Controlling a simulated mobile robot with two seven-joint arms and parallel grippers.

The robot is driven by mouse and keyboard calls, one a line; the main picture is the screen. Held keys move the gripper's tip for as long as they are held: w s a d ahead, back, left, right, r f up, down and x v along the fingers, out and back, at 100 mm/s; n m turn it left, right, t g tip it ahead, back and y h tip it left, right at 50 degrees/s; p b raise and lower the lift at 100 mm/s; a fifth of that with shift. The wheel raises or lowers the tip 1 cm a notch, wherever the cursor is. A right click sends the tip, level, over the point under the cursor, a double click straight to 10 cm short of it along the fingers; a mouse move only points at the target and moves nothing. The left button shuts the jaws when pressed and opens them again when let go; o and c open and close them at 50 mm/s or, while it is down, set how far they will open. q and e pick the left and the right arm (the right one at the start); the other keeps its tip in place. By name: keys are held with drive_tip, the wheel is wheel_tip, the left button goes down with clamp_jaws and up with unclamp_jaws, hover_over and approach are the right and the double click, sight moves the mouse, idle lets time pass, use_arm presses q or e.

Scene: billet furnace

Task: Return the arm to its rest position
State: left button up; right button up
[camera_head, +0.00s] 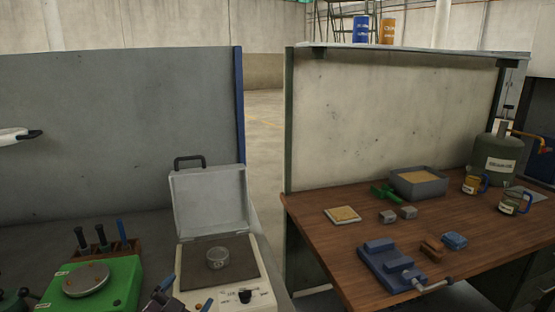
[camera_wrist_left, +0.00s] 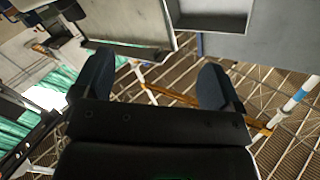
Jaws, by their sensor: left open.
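My left gripper (camera_head: 186,296) shows at the bottom edge of the head view, in front of the hot-plate-like box (camera_head: 226,296) with the raised lid. Only its dark fingers with blue tips show there; the rest is cut off. In the left wrist view the left gripper (camera_wrist_left: 157,82) has its two fingers wide apart with nothing between them. That view looks upward, past the lid and wall panels to the ceiling beams. My right gripper is in neither view.
The raised lid (camera_head: 210,200) stands close behind my left gripper. A green scale (camera_head: 90,282) and a tool rack (camera_head: 108,249) are to its left. A wooden table (camera_head: 330,240) with a blue vise (camera_head: 390,268) and a tray (camera_head: 418,191) stands right, across a gap.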

use_arm(q)
drive_tip(key=s+a+f+n+g+y, duration=0.2)
drive_tip(key=s+a+f+n, duration=0.1)
drive_tip(key=s+f, duration=0.7)
drive_tip(key=s+a+f+n+g+y, duration=0.3)
drive_tip(key=s+a+f+n, duration=0.1)
drive_tip(key=s+f, duration=0.6)
drive_tip(key=shift+s+a+f, duration=0.15)
drive_tip(key=shift+s+a, duration=0.4)
drive_tip(key=shift+s, duration=0.85)
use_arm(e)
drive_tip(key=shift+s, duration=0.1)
